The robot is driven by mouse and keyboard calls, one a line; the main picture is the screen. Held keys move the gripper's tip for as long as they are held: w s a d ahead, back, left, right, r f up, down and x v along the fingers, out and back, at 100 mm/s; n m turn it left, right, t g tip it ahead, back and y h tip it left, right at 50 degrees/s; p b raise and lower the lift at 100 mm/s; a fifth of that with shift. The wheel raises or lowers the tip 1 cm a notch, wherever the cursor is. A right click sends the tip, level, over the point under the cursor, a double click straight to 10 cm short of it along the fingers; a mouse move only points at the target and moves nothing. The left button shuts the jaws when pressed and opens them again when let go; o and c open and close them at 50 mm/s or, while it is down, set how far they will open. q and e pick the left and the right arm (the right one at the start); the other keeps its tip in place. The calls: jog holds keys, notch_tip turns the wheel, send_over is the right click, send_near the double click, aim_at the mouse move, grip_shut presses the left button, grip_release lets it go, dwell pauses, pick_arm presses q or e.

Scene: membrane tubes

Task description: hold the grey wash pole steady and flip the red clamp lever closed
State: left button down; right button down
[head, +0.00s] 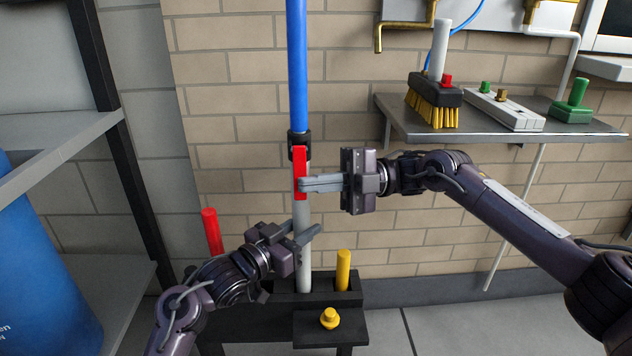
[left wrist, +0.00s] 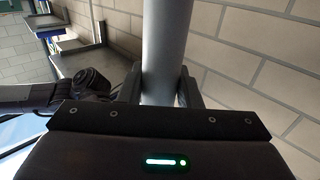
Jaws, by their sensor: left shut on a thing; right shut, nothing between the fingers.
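The wash pole (head: 303,268) stands upright in a black stand, grey below and blue above. It also shows in the left wrist view (left wrist: 165,45) between the fingers. My left gripper (head: 305,236) is shut on its lower grey part. A black clamp (head: 298,139) sits where the blue part meets the grey. The red lever (head: 300,174) hangs down from the clamp along the pole. My right gripper (head: 304,185) is shut and empty, its fingertips at the lever's lower half from the right. I cannot tell whether they touch it.
The black stand (head: 283,298) also holds a red handle (head: 212,232) and a yellow handle (head: 343,270). A yellow knob (head: 330,318) sits on its front ledge. A shelf (head: 400,122) at right bears a brush (head: 434,102). A blue barrel (head: 40,275) stands at left.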

jog(key=d, duration=0.9)
jog(key=shift+s+d, duration=0.25)
jog(key=shift+s, duration=0.1)
dwell(0.6)
